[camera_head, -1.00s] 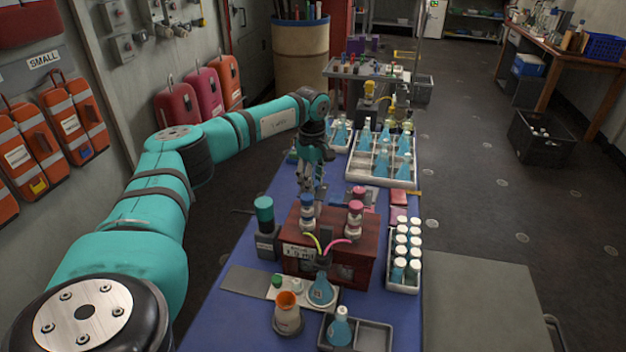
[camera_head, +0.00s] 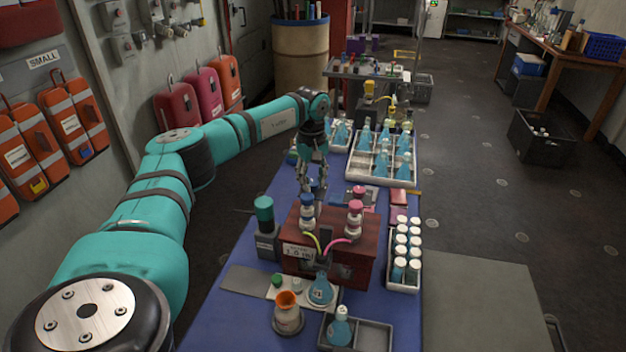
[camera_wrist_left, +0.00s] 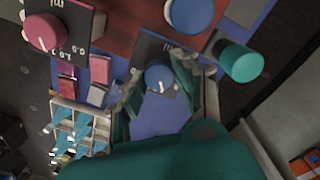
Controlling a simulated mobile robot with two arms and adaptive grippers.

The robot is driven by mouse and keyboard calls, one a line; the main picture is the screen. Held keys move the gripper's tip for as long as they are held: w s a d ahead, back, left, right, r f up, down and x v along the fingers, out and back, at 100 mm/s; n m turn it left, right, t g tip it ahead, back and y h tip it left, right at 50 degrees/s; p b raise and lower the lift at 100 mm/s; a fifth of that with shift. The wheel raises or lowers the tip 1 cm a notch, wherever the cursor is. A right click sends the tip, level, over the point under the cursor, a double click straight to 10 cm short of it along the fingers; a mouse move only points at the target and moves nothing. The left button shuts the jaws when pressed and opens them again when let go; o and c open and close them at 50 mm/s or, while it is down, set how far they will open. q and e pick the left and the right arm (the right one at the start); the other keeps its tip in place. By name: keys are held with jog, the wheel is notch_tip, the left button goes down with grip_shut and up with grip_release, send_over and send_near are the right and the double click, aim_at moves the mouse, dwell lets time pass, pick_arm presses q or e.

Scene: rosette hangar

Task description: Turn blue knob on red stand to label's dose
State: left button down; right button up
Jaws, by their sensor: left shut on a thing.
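The red stand (camera_head: 345,265) sits on the blue table top, with a white label (camera_head: 298,253) on its front that seems to read 1.0 ml. A blue-capped bottle (camera_head: 307,212) and a pink-capped bottle (camera_head: 355,214) stand on it. In the left wrist view, the blue knob (camera_wrist_left: 158,75) has a white pointer mark and sits on a dark dial plate (camera_wrist_left: 147,48) beside the stand's red top. My left gripper (camera_wrist_left: 160,88) is shut on the blue knob, a finger on each side. My right gripper is out of view.
A pink knob (camera_wrist_left: 45,30) on another dial plate is nearby. A teal-capped bottle (camera_head: 264,228) stands left of the stand. A rack of white-capped vials (camera_head: 403,250) is to the right. A flask (camera_head: 320,290) and an orange-topped container (camera_head: 287,312) stand in front.

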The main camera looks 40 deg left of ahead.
aim_at(312, 182)
pick_arm(q)
jog(key=shift+m, duration=1.5)
jog(key=c, duration=1.2)
grip_release()
jog(key=shift+c, duration=0.2)
jog(key=shift+r, duration=0.1)
notch_tip(312, 182, up, 12)
jog(key=shift+a, duration=0.1)
